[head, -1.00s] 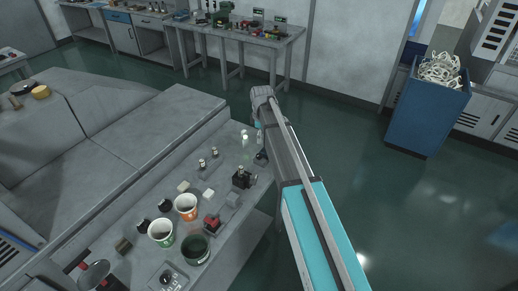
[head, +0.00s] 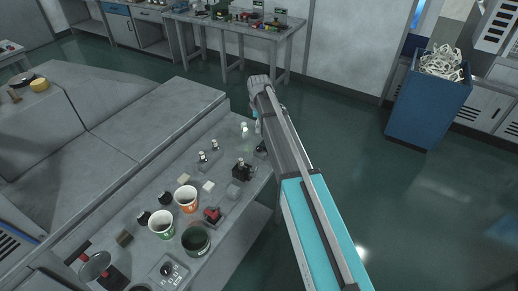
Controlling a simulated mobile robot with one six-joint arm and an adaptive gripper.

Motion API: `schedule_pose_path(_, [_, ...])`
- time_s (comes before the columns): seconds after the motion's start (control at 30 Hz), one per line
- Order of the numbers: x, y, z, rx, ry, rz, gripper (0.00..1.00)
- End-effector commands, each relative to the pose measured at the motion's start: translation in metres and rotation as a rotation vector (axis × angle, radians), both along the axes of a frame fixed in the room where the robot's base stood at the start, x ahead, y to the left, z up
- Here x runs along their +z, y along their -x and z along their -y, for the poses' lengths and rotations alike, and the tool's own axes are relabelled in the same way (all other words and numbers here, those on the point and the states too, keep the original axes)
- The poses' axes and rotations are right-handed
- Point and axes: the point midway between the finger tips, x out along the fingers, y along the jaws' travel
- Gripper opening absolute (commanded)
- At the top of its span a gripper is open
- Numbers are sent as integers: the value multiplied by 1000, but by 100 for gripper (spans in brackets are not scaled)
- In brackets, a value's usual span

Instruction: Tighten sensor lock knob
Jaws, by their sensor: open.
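I cannot tell which part is the sensor lock knob at this size. A small black fixture (head: 242,170) stands on the grey bench (head: 236,218), left of my arm. A dark part (head: 261,148) sits at the bench's right edge, partly covered by my arm. Also on the bench are a red and black device (head: 211,214) and a grey plate with a dark round knob (head: 168,270). My arm reaches from the lower right up past the bench's right edge. My gripper is hidden behind the arm, so its contact with anything cannot be seen.
A white and green cup (head: 161,225), an orange and white cup (head: 187,199) and a dark green container (head: 196,240) stand on the bench. Small bottles (head: 244,130) stand near its far end. Open floor lies right, before a blue bin (head: 428,105).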

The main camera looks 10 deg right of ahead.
Motion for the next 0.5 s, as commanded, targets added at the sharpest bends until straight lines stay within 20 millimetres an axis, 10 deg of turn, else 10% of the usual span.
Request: schedule_pose_path(0.5, [-43, 0, 0, 0, 0, 0, 76])
